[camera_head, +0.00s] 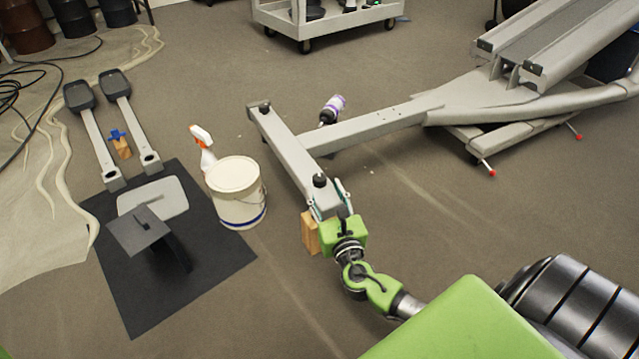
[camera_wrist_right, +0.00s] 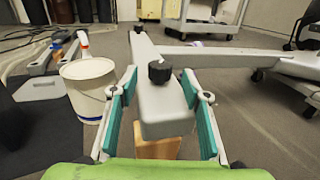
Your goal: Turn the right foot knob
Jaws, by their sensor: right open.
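The black foot knob (camera_head: 320,180) stands on top of the near end of the grey foot bar (camera_head: 290,152). It also shows in the right wrist view (camera_wrist_right: 159,71), upright on the bar. My right gripper (camera_head: 329,196) is open at this end of the bar. In the right wrist view its teal-padded fingers (camera_wrist_right: 159,82) are on either side of the bar's end, with the knob ahead between them. I cannot tell whether the fingers touch the bar. A second black knob (camera_head: 265,106) is at the bar's far end. My left gripper is not in view.
A wooden block (camera_head: 310,232) is under the bar's near end. A white bucket (camera_head: 237,192) and a spray bottle (camera_head: 203,150) stand to the left. A black mat (camera_head: 140,300) holds grey parts. A purple-and-white bottle (camera_head: 333,108) lies by the frame. A cart (camera_head: 325,25) stands behind.

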